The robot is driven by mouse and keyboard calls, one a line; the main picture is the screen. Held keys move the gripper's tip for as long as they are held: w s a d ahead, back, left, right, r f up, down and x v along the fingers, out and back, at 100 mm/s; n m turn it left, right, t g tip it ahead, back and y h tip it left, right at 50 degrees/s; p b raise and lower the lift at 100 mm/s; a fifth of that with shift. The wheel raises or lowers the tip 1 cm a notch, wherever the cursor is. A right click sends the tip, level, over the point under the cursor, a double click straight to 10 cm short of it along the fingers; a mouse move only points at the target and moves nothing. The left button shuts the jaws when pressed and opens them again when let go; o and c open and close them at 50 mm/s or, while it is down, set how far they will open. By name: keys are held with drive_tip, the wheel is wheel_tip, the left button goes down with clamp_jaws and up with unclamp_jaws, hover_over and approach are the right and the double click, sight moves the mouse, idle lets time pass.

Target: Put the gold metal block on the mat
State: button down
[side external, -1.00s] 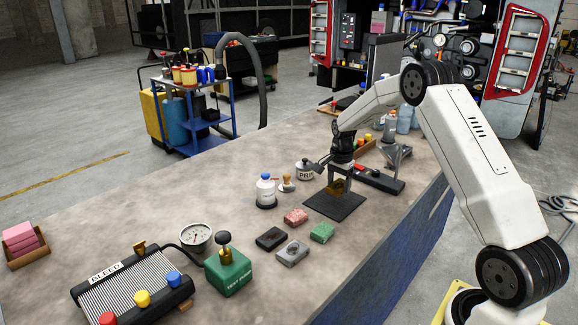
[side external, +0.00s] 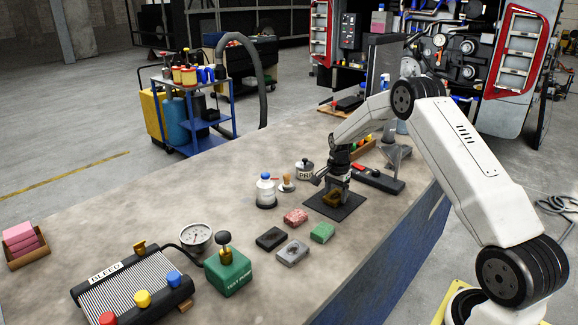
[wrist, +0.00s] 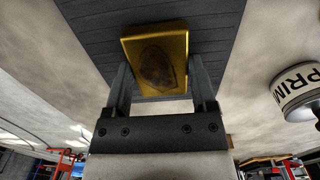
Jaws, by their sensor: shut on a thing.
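The gold metal block (wrist: 155,62) is between the fingers of my gripper (wrist: 160,85) in the wrist view, with a dark patch on its face. In the side external view my gripper (side external: 334,194) points down over the dark mat (side external: 348,209), shut on the gold block (side external: 332,199). The block is low, at or just above the mat's surface; I cannot tell whether it touches. The mat (wrist: 84,22) fills the background behind the block in the wrist view.
A white bottle with a blue cap (side external: 266,190) and a PRIME pot (side external: 305,170) stand to the left. A black tray (side external: 378,180) lies behind right.

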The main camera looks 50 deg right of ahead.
sight(336, 195)
unclamp_jaws()
drive_tip(key=shift+f, duration=0.15)
wheel_tip(336, 195, up, 12)
drive_tip(key=shift+r, duration=0.2)
idle(0.6)
idle(0.5)
